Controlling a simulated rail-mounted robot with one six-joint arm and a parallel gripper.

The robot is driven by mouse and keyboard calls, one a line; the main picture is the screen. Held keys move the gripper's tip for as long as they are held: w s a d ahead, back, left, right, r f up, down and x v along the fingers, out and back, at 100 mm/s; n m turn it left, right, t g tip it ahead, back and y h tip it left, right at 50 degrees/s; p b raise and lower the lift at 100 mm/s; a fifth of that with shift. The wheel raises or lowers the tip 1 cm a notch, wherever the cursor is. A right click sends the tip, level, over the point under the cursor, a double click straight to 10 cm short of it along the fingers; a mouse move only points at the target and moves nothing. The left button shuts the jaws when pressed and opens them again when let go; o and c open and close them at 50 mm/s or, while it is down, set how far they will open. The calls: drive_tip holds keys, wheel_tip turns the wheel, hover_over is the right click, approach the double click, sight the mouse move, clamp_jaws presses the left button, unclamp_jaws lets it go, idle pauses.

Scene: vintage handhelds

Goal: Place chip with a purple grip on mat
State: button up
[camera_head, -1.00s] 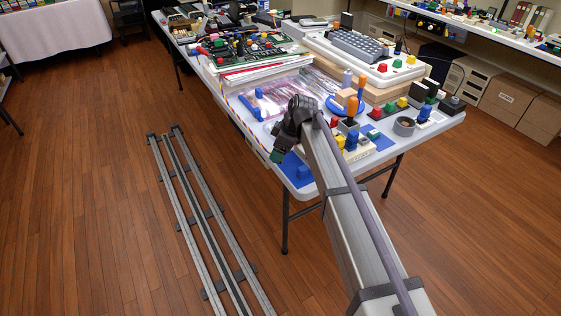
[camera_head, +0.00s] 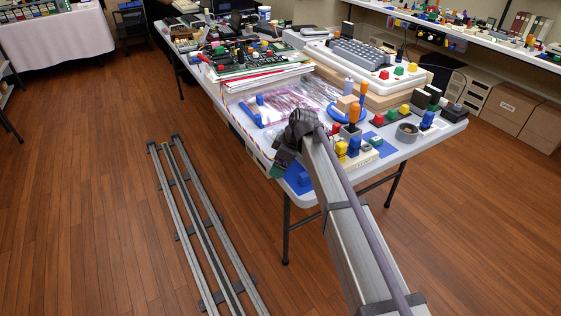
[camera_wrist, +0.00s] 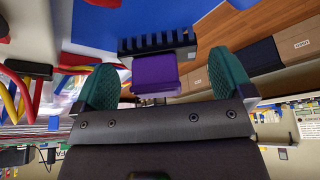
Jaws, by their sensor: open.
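A black chip with a row of thick teeth (camera_wrist: 157,43) and a purple grip (camera_wrist: 155,74) shows in the wrist view. My gripper (camera_wrist: 160,88) is open, its two green fingertips on either side of the purple grip, with a visible gap at each side. The chip overlaps the edge of a blue mat (camera_wrist: 170,18); I cannot tell whether it rests on it. In the head view the blue mat (camera_head: 290,168) lies at the table's near-left corner, beside my gripper (camera_head: 281,160). My wrist hides the purple grip there.
Yellow and blue gripped pieces, a grey ring (camera_head: 407,132) and another blue mat (camera_head: 388,149) are to the right.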

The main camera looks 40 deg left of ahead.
drive_tip(key=p+v, duration=1.1)
drive_tip(key=v, duration=0.1)
drive_tip(key=shift+d+r, duration=0.1)
drive_tip(key=w+d+m+t+h, duration=0.15)
drive_tip(key=d+m, duration=0.75)
drive_tip(key=d, duration=2)
drive_tip(key=s+d+m, duration=0.4)
drive_tip(key=d, duration=0.5)
drive_tip(key=s+d+f+m+h, duration=0.1)
drive_tip(key=s+d+m, duration=0.3)
drive_tip(key=d, duration=0.6)
drive_tip(key=s+d+m+h, duration=0.1)
drive_tip(key=s+d+m, duration=0.2)
drive_tip(key=d, duration=0.6)
drive_tip(key=m, duration=0.2)
drive_tip(key=shift+s+d+f+m, duration=0.15)
drive_tip(key=shift+s+d+m, duration=0.15)
drive_tip(key=shift+s+d, duration=0.1)
drive_tip(key=shift+h, duration=0.25)
